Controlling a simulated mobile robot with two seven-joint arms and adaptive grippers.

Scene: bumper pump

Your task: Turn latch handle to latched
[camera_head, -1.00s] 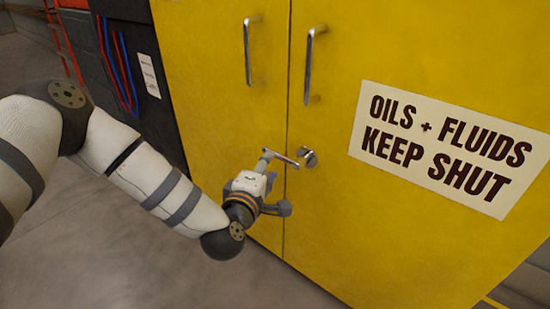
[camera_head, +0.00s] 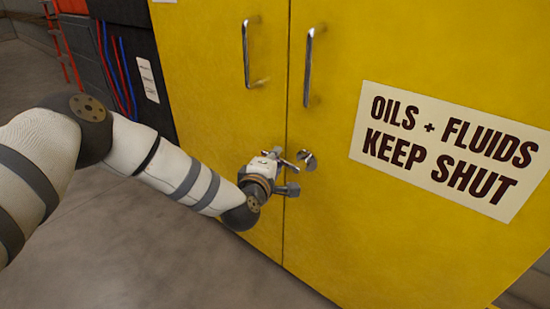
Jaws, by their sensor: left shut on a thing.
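The yellow cabinet (camera_head: 400,60) has two doors that look shut, with a seam between them. The latch handle (camera_head: 289,163) is a metal lever beside a round metal base (camera_head: 307,161) on the right door. The lever points left from the base across the seam, and its left part is mostly hidden by my left gripper. My left gripper (camera_head: 282,174) is at the lever, shut on it, in front of the seam. One grey finger shows below the lever; the other is hard to make out. My right gripper is not in view.
Two upright metal pull handles, the left one (camera_head: 248,54) and the right one (camera_head: 308,66), stand out above the latch. A sign (camera_head: 450,145) is on the right door. A dark unit with red and blue hoses (camera_head: 122,70) stands at left. The floor (camera_head: 130,260) in front looks clear.

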